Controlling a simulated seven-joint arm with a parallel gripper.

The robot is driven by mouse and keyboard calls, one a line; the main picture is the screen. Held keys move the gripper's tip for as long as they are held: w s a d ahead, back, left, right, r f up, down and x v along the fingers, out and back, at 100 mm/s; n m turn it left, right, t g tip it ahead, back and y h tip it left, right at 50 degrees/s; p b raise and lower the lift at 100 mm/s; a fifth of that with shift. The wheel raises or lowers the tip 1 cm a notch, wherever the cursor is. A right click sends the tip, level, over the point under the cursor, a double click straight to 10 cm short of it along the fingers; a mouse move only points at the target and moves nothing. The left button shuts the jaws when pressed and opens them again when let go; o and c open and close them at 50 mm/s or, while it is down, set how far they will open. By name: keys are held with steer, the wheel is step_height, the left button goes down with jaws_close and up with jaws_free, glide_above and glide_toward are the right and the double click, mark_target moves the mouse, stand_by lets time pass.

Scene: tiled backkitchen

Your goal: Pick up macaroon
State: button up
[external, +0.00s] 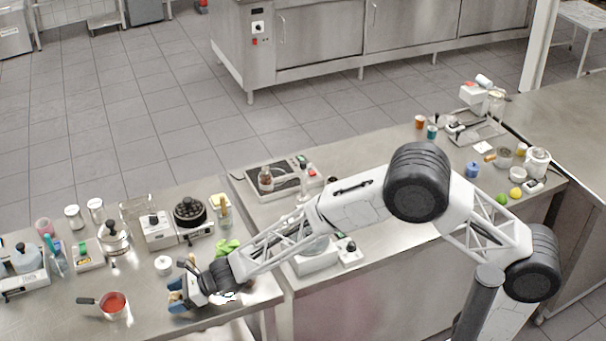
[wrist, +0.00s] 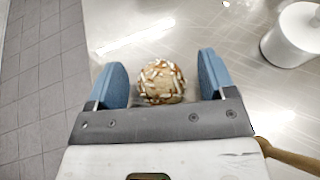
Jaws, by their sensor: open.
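The macaroon (wrist: 161,83) is a round, tan ball covered with pale and brown flakes. In the wrist view it sits between the two blue fingers of my gripper (wrist: 162,80), with a visible gap on each side. My gripper is open. In the external view my gripper (external: 180,293) is low over the front part of the left steel counter, and the macaroon is hard to make out there.
A white lidded pot (wrist: 292,36) stands to the right of my fingers. A wooden handle (wrist: 288,156) lies at the lower right. A red-filled saucepan (external: 114,305) is left of my gripper. Green gloves (external: 228,246) lie behind it. The counter edge is near.

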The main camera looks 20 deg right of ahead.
mark_target(174, 294)
steer(key=c, duration=1)
steer(key=shift+r, duration=0.75)
step_height(174, 294, up, 2)
steer(key=shift+r, duration=0.1)
steer(key=s+d, duration=0.3)
steer(key=d, duration=0.1)
steer(key=s+d+r, duration=0.1)
steer(key=s+d, duration=0.2)
steer(key=d, duration=0.1)
steer(key=s+d, duration=0.3)
steer(key=d, duration=0.1)
steer(key=shift+s+d+r, duration=0.15)
steer(key=shift+s+d, duration=0.15)
steer(key=shift+d, duration=0.1)
